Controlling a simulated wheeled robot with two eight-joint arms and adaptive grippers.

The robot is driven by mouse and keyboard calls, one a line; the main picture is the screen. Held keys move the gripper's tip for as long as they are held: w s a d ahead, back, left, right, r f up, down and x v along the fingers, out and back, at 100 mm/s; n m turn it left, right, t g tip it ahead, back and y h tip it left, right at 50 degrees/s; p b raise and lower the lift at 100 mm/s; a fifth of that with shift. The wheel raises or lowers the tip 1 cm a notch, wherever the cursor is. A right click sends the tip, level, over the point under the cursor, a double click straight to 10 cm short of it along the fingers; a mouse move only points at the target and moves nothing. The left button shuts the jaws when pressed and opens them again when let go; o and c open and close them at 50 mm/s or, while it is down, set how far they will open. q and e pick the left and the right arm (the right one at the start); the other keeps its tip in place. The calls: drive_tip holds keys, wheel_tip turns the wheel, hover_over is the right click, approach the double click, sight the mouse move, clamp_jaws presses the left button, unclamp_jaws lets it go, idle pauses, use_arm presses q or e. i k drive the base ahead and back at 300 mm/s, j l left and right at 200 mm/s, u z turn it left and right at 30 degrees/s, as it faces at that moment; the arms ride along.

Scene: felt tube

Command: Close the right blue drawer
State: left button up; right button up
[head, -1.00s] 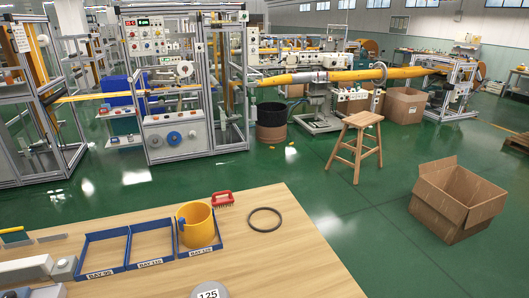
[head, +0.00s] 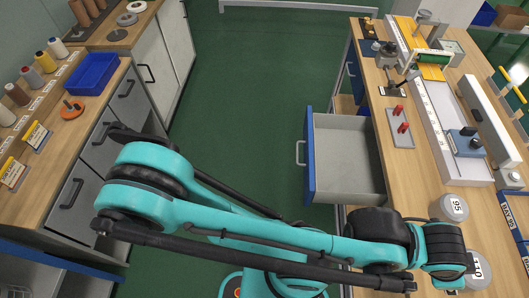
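The blue drawer (head: 310,156) with a pale bar handle (head: 299,153) stands pulled out from the right-hand workbench, its blue front facing left. Its grey inside (head: 348,160) looks empty. Another blue front (head: 354,76) with a handle sits farther back under the same bench, seemingly flush with it. A teal and black arm of mine crosses the lower view below the open drawer, ending over the bench at the lower right. No gripper fingers show in the head view.
Grey-fronted cabinets with dark handles line the left, topped by a blue tray (head: 92,73) and spools. The right bench (head: 385,165) holds red-handled pieces, a long fixture and round grey weights (head: 453,207). Green floor (head: 258,90) lies clear between.

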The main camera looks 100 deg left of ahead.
sight(342, 164)
drive_tip(key=l+u, duration=0.1)
drive_tip(key=u, duration=0.4)
drive_tip(key=k+u, duration=0.1)
drive_tip(key=u, duration=0.35)
drive_tip(key=k+u, duration=0.1)
drive_tip(key=u, duration=0.9)
drive_tip(key=k+u, duration=0.15)
drive_tip(key=u, duration=0.35)
drive_tip(key=k+u, duration=0.15)
drive_tip(key=j, duration=0.3)
drive_tip(key=i+z, duration=0.05)
